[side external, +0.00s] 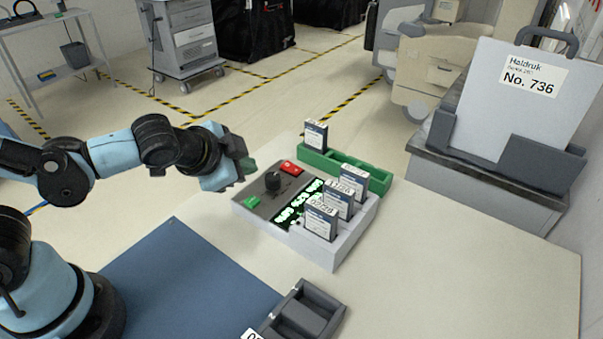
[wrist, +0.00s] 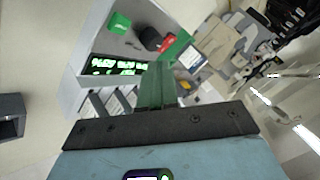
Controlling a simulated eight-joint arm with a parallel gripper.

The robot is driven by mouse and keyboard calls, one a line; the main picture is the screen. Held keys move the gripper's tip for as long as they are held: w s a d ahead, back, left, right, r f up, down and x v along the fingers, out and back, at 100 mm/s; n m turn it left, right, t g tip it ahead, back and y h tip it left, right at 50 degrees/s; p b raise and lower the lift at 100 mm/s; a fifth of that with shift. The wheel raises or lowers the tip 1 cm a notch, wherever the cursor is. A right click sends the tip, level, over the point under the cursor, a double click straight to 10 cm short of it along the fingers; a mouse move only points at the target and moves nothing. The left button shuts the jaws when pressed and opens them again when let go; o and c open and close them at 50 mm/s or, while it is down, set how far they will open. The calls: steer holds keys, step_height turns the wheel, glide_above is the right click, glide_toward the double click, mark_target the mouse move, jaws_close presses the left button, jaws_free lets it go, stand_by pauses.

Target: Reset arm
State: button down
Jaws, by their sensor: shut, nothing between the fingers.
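My arm reaches in from the left in the side external view, and my gripper (side external: 246,164) is held above the table at the left back of a grey device. In the wrist view my gripper (wrist: 157,72) shows as green fingers, shut and empty. The device (side external: 335,256) has a black knob (side external: 272,181), a red button (side external: 289,167), a green button (side external: 252,203) and a lit green display (side external: 290,216). Several labelled modules (side external: 321,222) stand upright in its right side. A green rack (side external: 379,180) behind it holds one module (side external: 315,136). My gripper appears apart from all of these.
A blue mat (side external: 180,275) lies at the front left of the table. A dark grey tray (side external: 303,314) is at the front edge. Carts (side external: 190,45) stand behind. The table's right side is clear.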

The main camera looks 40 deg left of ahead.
stand_by(0.3)
steer(key=s+a+r+n+g+h, duration=0.1)
steer(key=s+a+r+n+g, duration=0.1)
steer(key=s+a+n, duration=0.3)
steer(key=a+r+n, duration=0.1)
steer(key=n, duration=0.1)
steer(key=shift+s+a+n, duration=0.15)
steer(key=shift+a+n, duration=0.1)
steer(key=shift+n, duration=0.15)
stand_by(1.9)
steer(key=m+t+y, duration=0.1)
steer(key=m+t, duration=0.1)
steer(key=m, duration=0.6)
glide_above(250, 204)
steer(key=shift+r, duration=0.4)
steer(key=shift+f, duration=0.1)
steer(key=shift+f, duration=4.3)
